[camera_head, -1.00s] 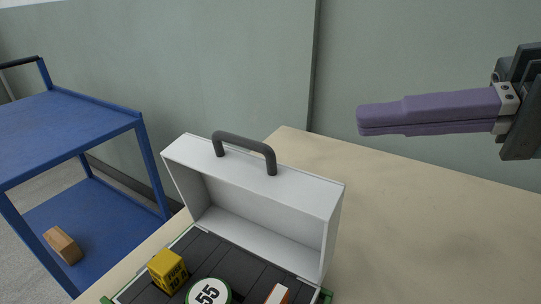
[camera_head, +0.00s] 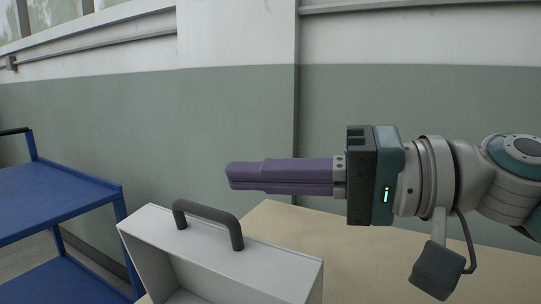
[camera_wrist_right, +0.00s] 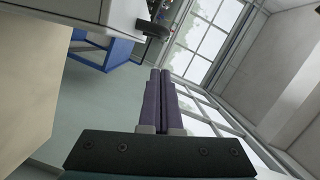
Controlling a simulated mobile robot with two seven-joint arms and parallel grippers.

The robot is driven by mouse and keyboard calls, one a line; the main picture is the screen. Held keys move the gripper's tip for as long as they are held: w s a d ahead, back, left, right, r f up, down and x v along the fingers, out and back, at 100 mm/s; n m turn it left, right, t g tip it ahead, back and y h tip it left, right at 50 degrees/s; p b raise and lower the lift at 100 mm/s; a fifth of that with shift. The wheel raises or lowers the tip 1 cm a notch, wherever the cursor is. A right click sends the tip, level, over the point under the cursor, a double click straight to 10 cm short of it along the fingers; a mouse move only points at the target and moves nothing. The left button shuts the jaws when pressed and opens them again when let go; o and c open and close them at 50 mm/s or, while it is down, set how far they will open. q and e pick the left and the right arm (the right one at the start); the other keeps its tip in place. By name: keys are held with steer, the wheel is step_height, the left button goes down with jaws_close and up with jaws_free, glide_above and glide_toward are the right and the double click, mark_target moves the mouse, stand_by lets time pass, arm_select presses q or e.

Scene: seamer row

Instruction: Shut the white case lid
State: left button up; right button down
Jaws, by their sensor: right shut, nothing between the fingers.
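The white case lid (camera_head: 268,268) stands open at the bottom of the head view, with its grey handle (camera_head: 208,213) on top. The case's lower part is out of view below the picture. My right gripper (camera_head: 230,176), with long purple fingers, is shut and empty. In the head view it appears above and to the right of the handle, pointing left, apart from the lid. Its shut fingers also show in the right wrist view (camera_wrist_right: 159,75). My left gripper is not in view.
A pale table top (camera_head: 375,262) lies under and right of the case, and is bare there. A blue cart (camera_head: 65,205) stands at the left. A green and white wall (camera_head: 235,110) runs behind.

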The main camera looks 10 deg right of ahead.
steer(key=shift+s+a+f, duration=0.2)
steer(key=shift+s+a, duration=0.05)
steer(key=shift+s, duration=0.25)
steer(key=shift+s+a+f, duration=0.15)
steer(key=shift+s+a, duration=0.1)
steer(key=shift+s, duration=0.2)
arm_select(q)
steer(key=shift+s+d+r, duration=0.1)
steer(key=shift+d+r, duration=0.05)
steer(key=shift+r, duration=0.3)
arm_select(e)
steer(key=shift+s+a+f, duration=0.15)
steer(key=shift+s+a, duration=0.05)
